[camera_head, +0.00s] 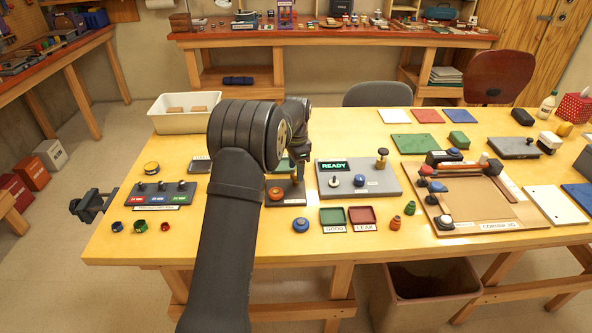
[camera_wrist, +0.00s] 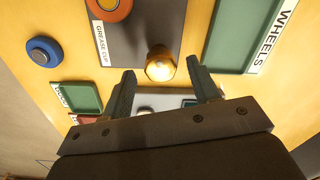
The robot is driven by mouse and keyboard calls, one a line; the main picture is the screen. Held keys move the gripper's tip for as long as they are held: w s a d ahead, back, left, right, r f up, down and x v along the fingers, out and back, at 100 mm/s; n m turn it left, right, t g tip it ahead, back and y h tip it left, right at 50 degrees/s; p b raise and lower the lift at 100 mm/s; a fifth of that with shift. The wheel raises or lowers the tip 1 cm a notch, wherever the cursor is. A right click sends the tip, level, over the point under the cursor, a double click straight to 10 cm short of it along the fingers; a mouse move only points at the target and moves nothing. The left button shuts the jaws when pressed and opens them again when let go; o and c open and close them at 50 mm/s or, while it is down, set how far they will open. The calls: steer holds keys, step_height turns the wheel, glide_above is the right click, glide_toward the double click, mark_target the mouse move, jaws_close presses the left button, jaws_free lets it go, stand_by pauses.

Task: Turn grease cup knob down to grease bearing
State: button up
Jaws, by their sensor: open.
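The grease cup knob is a round brass cap (camera_wrist: 160,62) on a dark plate (camera_wrist: 136,36) labelled GREASE CUP in the wrist view. My gripper (camera_wrist: 161,77) is open, with one finger on each side of the knob in the picture and a gap to each. I cannot tell whether the fingertips are down at the knob's height. An orange ring-shaped part (camera_wrist: 108,6) sits on the same plate and also shows in the head view (camera_head: 275,193).
A green tray (camera_wrist: 215,45) labelled WHEELS lies on one side of the plate. In the head view, a grey READY panel (camera_head: 380,181) stands right of the plate and a three-post board (camera_head: 135,196) left.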

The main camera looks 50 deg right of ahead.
step_height(320, 180, up, 16)
steer(key=shift+s, duration=0.15)
steer(key=shift+a, duration=0.1)
stand_by(0.3)
steer(key=f, duration=1.7)
steer(key=shift+w+f, duration=0.15)
steer(key=shift+w, duration=0.05)
steer(key=n, duration=1.3)
steer(key=shift+n, duration=2.5)
